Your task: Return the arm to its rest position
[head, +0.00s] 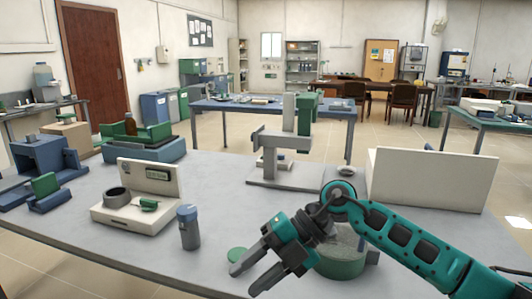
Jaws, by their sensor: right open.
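My right arm (407,241) is teal and black and comes in from the right edge, bent at a joint above the near table. Its gripper (250,281) points down and left over the table's front part. The two grey fingers are apart with nothing between them. A green round container (341,268) stands just right of the gripper, partly hidden behind the arm. My left gripper is not in view.
The grey table (225,175) carries a white instrument (150,182), a grey bottle with a blue cap (189,228), a grey stand (285,150) and a large white box (432,180). Blue and green devices stand at the left. The table's middle has bare room.

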